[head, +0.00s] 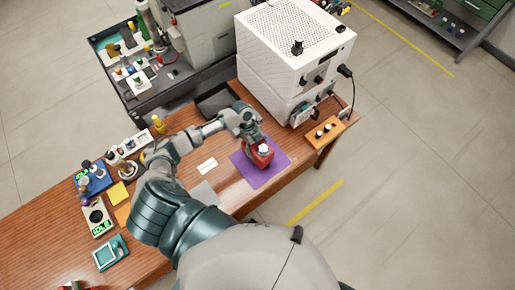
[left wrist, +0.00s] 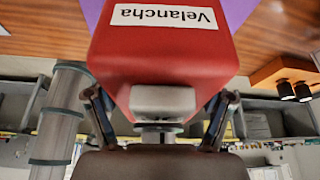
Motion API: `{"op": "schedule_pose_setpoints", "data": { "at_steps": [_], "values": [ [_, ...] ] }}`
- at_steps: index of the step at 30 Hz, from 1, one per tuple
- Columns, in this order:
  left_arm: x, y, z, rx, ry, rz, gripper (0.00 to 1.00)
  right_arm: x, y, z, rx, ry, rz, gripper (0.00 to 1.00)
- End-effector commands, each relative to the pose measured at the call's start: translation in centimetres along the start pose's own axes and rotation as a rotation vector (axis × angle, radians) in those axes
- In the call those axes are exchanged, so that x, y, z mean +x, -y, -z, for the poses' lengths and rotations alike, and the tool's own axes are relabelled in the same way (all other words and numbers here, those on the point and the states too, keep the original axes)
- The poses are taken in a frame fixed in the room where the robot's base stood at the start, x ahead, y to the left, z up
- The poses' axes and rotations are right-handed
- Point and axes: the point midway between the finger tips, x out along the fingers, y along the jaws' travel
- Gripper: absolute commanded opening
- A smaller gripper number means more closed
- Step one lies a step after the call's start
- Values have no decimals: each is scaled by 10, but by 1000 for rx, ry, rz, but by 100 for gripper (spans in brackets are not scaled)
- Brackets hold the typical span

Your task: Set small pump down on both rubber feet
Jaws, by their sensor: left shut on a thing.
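The small pump is a red body (head: 261,156) with a white top part, seen over the purple mat (head: 246,172) in the head view. In the left wrist view the red pump body (left wrist: 160,60) fills the upper middle, with a white label reading "Velancha" upside down. My left gripper (head: 256,143) is shut on the pump, its fingers (left wrist: 160,112) on either side of the pale neck. The pump's underside and rubber feet are hidden, and I cannot tell whether it touches the mat. My right gripper is not in view.
An orange block (head: 318,139) with dark round pieces lies to the right of the mat. A large white instrument (head: 280,65) stands behind. A black tray (head: 216,101), a white card (head: 207,166) and a blue tray (head: 94,180) are on the wooden table.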

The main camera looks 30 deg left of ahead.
Motion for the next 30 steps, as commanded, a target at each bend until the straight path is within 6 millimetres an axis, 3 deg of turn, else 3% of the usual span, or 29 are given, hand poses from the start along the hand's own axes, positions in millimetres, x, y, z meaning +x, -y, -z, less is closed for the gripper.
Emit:
{"op": "schedule_pose_setpoints", "data": {
  "at_steps": [1, 2, 3, 17, 23, 30],
  "values": [
    [0, 1, 1, 0, 2, 1, 12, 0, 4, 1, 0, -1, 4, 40],
    [0, 0, 1, 0, 3, -2, 88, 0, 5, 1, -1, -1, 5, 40],
    [1, 0, 2, 0, 4, -2, 98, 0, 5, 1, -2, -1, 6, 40],
    [-8, 0, -1, -1, 2, 0, 100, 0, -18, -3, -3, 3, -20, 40],
    [-46, 1, -2, 0, 4, 2, 100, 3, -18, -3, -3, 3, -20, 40],
    [-96, 1, 0, -1, 4, 0, 100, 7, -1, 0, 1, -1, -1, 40]
  ]
}}
